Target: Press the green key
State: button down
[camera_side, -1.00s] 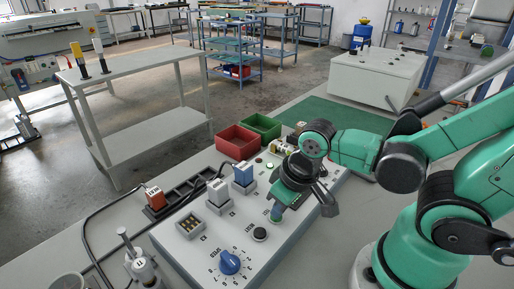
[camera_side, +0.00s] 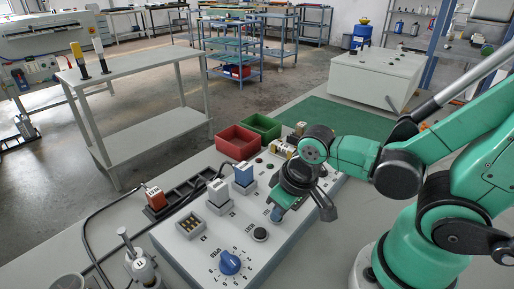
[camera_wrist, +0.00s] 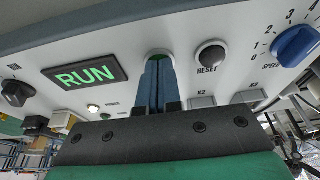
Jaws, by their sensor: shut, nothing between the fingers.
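In the side view my gripper (camera_side: 277,214) points down at the panel (camera_side: 212,265), and the key is hidden behind the fingers.
A black RESET key (camera_wrist: 211,54) sits close beside the green key. A blue speed dial (camera_wrist: 296,43) and a display (camera_wrist: 85,76) reading RUN in green are on the panel. Red (camera_side: 237,139) and green (camera_side: 260,124) bins stand behind it.

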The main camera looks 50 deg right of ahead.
aim_at(288, 226)
jog(key=v, duration=0.7)
jog(key=shift+r, duration=0.35)
dwell(0.7)
jog(key=w+d+r+t, duration=0.1)
jog(key=w+d+t, duration=0.1)
jog(key=w, duration=0.4)
jog(key=shift+w+d+r+t, duration=0.15)
jog(key=shift+d+r+t, duration=0.15)
jog(key=shift+t, duration=0.6)
